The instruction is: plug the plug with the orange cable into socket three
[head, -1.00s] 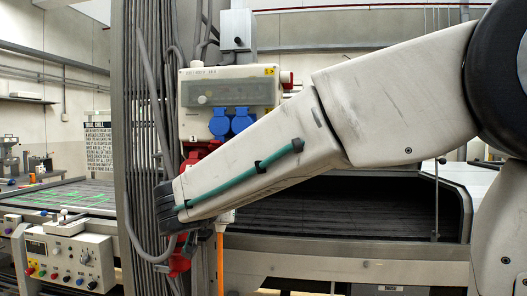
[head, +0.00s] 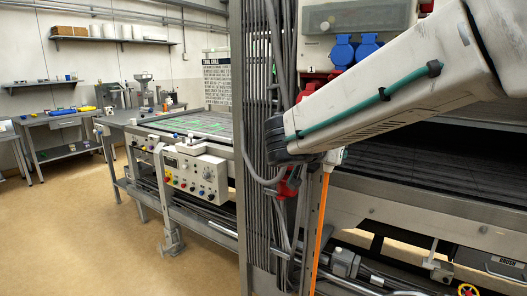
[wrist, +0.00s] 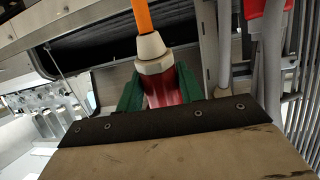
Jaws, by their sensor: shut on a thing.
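The red plug (wrist: 160,88) with a white collar (wrist: 152,56) and an orange cable (wrist: 142,14) sits between the green fingers of my gripper (wrist: 163,90) in the wrist view. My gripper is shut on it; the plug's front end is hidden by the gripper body. In the head view the orange cable (head: 320,235) hangs below my gripper, while fingers and plug are hidden behind my wrist. The socket box (head: 358,16) is up to the right, with two blue sockets (head: 342,50) and red parts (head: 308,88) below, partly covered by my arm. I cannot tell which is socket three.
Another red connector (head: 290,183) is by the ribbed grey column (head: 257,120), close below my wrist, with grey cables around it. The dryer hood opening (head: 420,160) is behind my arm. A control panel (head: 198,175) stands at left. Open floor (head: 70,220) lies further left.

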